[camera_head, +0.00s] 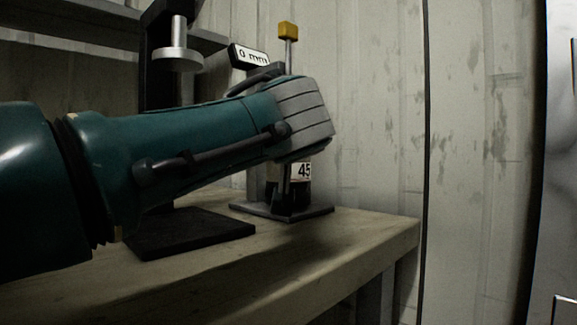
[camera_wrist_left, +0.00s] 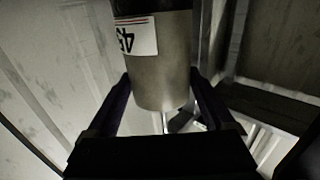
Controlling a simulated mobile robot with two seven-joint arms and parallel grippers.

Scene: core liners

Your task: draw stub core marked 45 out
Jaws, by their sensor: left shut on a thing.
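The stub core (camera_wrist_left: 163,75) is a beige-grey cylinder with a dark band and a white label reading 45, upside down in the left wrist view. In the head view its label (camera_head: 301,171) shows just below my gripper, above a dark lower part on a stand plate (camera_head: 318,211). My left gripper (camera_wrist_left: 160,86) has one finger on each side of the core and is shut on it. In the head view my wrist and arm hide the fingers and most of the core. My right gripper is not in view.
A post with a yellow cap (camera_head: 288,30) and a "0 mm" tag (camera_head: 250,55) rise behind my wrist. A dark stand with a metal disc (camera_head: 177,60) is to the left. The wooden bench (camera_head: 345,250) is clear at the front right, before a panelled wall (camera_head: 375,110).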

